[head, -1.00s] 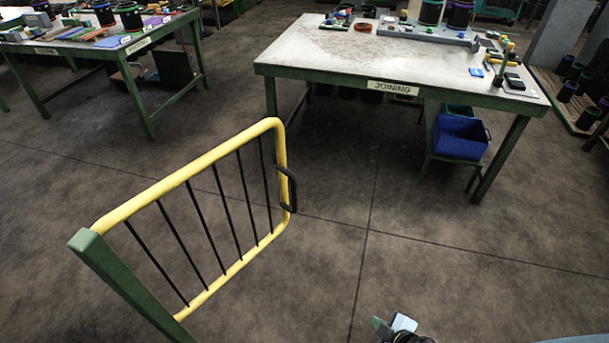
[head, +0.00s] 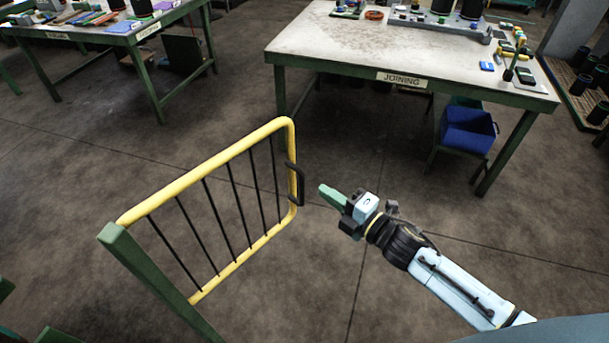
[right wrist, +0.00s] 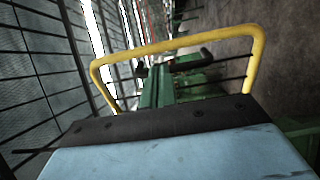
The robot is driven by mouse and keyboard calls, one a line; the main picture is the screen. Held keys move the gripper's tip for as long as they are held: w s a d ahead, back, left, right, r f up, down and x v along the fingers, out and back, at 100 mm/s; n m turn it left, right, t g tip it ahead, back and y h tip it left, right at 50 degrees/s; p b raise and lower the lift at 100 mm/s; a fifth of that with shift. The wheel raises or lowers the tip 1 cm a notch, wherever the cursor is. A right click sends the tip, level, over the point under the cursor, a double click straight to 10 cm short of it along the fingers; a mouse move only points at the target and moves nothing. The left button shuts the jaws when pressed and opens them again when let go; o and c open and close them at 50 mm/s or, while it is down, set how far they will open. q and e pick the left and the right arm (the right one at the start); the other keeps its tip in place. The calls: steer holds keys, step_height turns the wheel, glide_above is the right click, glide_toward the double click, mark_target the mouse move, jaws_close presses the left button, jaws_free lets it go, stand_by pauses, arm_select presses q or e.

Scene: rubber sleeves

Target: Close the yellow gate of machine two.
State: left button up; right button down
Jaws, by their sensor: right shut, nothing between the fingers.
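The yellow gate (head: 190,178) stands open at the left of the head view, a yellow tube frame with black bars. It is joined to a green post (head: 150,275) at its near end. A black handle (head: 296,184) sits on its far end. My right gripper (head: 328,193) has green fingers, is shut and empty, and is just right of the handle, seemingly apart from it. In the right wrist view the yellow frame (right wrist: 180,45) and the black handle (right wrist: 192,60) show beyond the gripper body, which hides the lower part. My left gripper is not in view.
A table labelled JOINING (head: 345,50) stands behind the gate, with a blue bin (head: 468,130) under its right side. Another green-legged table (head: 105,35) is at the back left. The concrete floor around the gate is clear. Wire mesh (right wrist: 38,85) shows at left in the wrist view.

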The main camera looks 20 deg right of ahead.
steer(key=x, duration=0.7)
steer(key=shift+w+a, duration=0.2)
steer(key=shift+w, duration=0.1)
steer(key=shift+w, duration=0.1)
